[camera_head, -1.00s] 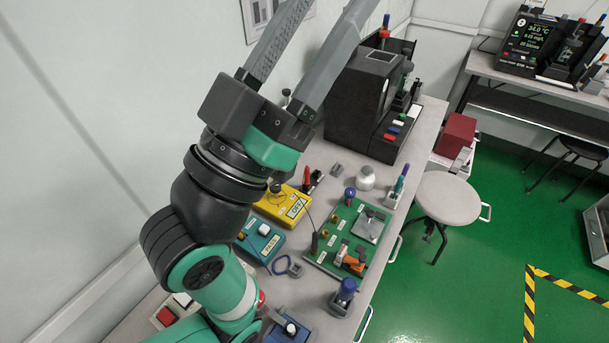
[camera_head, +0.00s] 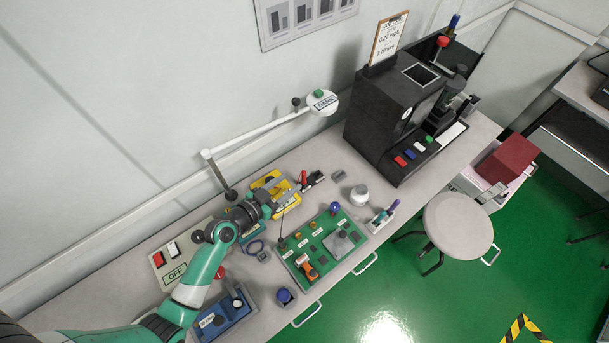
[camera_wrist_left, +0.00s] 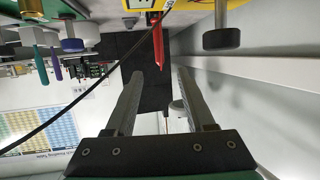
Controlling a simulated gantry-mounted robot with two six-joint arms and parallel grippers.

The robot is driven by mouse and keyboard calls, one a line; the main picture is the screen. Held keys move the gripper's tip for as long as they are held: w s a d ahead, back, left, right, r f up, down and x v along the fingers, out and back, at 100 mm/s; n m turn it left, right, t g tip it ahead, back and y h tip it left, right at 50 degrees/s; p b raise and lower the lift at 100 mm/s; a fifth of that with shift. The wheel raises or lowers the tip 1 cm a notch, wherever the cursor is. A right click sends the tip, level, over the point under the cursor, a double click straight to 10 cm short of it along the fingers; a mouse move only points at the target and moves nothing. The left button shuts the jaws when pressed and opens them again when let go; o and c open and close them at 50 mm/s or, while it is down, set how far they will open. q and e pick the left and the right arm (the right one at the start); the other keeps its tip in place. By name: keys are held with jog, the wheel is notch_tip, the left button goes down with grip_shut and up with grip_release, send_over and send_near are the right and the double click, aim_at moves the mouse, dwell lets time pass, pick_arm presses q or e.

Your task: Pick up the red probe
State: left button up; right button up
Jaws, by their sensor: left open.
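The red probe (camera_head: 304,177) is small in the head view, at the far end of the yellow meter (camera_head: 270,184) on the bench. In the left wrist view the red probe (camera_wrist_left: 158,42) is a thin red shape, pointing down in the picture. My left gripper (camera_wrist_left: 160,76) is open and empty. Its two fingers reach toward the probe, which shows just beyond the gap between the tips. In the head view my left gripper (camera_head: 280,192) is low over the yellow meter, its fingers small and hard to make out. My right gripper is in neither view.
A green circuit board (camera_head: 325,244) lies right of the arm. A white bottle (camera_head: 359,195) and a black instrument (camera_head: 392,115) stand farther along the bench. A white lamp arm (camera_head: 262,130) reaches along the wall. A black cable (camera_wrist_left: 90,85) crosses the wrist view on the left.

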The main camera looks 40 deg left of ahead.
aim_at(304, 173)
pick_arm(q)
jog(key=x, duration=0.3)
jog(key=b+x, duration=0.1)
jog(key=x, duration=0.4)
jog(key=shift+f+b, duration=0.2)
jog(key=shift+b, duration=0.15)
grip_shut()
